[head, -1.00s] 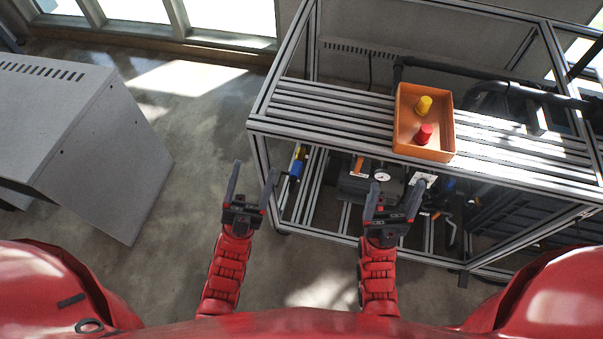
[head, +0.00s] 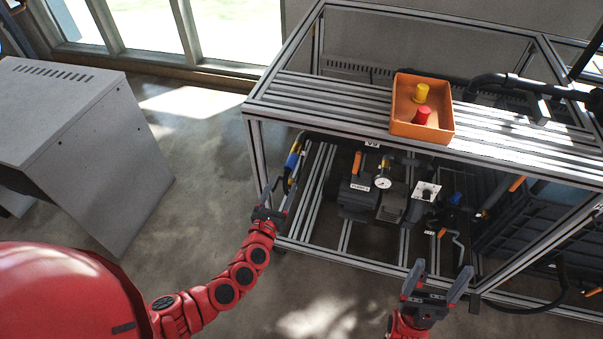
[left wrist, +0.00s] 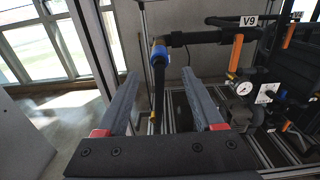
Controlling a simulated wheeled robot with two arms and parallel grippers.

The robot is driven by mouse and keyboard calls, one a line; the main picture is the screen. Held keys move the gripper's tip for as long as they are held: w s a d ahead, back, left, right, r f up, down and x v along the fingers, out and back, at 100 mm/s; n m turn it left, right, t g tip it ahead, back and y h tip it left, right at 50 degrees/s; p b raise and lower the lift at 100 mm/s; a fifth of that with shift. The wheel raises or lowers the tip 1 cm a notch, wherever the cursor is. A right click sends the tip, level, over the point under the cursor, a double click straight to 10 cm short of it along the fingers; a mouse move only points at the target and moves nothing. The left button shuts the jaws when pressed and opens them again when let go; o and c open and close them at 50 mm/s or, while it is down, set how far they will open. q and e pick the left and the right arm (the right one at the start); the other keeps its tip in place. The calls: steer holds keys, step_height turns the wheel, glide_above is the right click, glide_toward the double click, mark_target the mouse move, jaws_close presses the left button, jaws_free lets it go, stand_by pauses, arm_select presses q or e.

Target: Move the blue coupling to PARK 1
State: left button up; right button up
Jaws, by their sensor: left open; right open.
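The blue coupling (head: 292,159) is at the left end of the frame, below the top shelf, on a dark hose or pipe, with a yellow part beside it. In the left wrist view the blue coupling (left wrist: 159,56) appears upright beyond and between my fingers, not between the jaws. My left gripper (head: 279,184) is open and empty, just below the coupling in the head view; it also shows in the left wrist view (left wrist: 160,78). My right gripper (head: 443,268) is open and empty in front of the frame. I cannot make out a PARK 1 label.
An orange tray (head: 424,133) with a yellow cap (head: 421,93) and a red cap (head: 422,116) sits on the slatted shelf (head: 330,103). Below are a gauge (head: 383,183), valves and pipes. A V9 label (left wrist: 248,20) hangs above. A grey cabinet (head: 75,130) stands left; floor between is clear.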

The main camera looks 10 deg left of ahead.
mark_target(289, 170)
arm_select(q)
steer(key=w+b, duration=0.2)
steer(key=w, duration=0.6)
steer(key=shift+w+d+f+b, duration=0.1)
steer(key=shift+w+d+b, duration=0.1)
steer(key=shift+b, duration=0.2)
steer(key=shift+w, duration=0.75)
steer(key=shift+b, duration=0.3)
jaws_close()
stand_by(0.4)
